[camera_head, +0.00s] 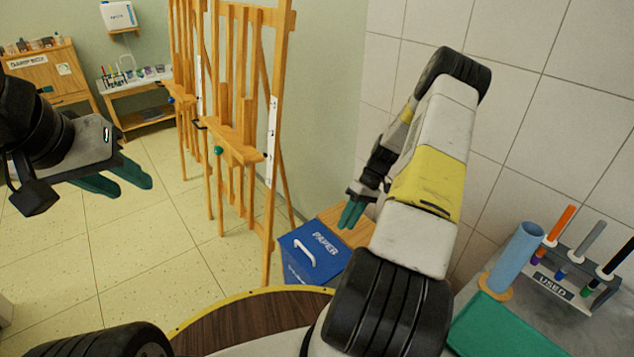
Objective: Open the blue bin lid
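The blue bin (295,270) stands low near the middle of the head view, beside the tiled wall. Its blue lid (328,262) lies flat and closed, with a white handle (305,249) at its left and the word PAPER on top. My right gripper (349,215) has teal fingers pointing down. It appears just behind and above the lid's far right edge; I cannot tell whether it touches or how far apart its fingers are. My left gripper (130,189) is at the left, far from the bin, with its teal fingers apart and empty.
Wooden easels (240,130) stand just behind and left of the bin. A wooden surface (350,233) adjoins the bin's far side. A grey counter at the right holds a marker rack (556,283), a blue tube (515,258) and a green mat (510,328). The floor at the left is clear.

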